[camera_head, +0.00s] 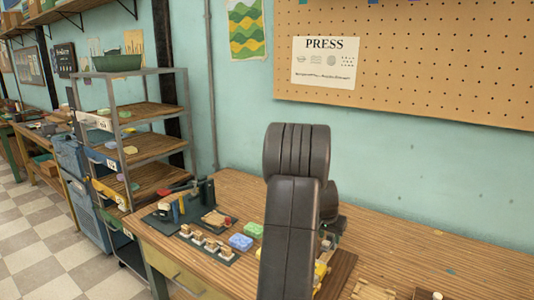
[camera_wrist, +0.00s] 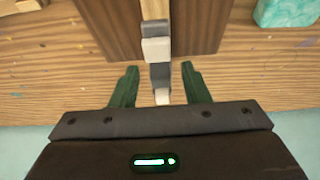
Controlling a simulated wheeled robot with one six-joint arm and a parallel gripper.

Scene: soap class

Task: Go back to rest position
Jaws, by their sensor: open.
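My gripper (camera_wrist: 160,88) shows in the wrist view with its two green fingers apart. A grey and white block-like piece (camera_wrist: 157,50) on a pale wooden strip lies ahead of the fingers, and its near end reaches into the gap between them. I cannot tell whether the fingers touch it. Behind it is a dark brown wooden board (camera_wrist: 100,25) on the wooden table (camera_wrist: 50,92). In the head view my dark arm stands over the table and hides most of the gripper and what is beneath it.
On the table are a blue soap (camera_head: 240,242), a green soap (camera_head: 253,230), a row of small stamps (camera_head: 207,242) and a dark press (camera_head: 206,191). A teal soap (camera_wrist: 288,12) is at upper right in the wrist view. A shelf rack (camera_head: 150,147) stands left; a pegboard (camera_head: 430,60) hangs behind.

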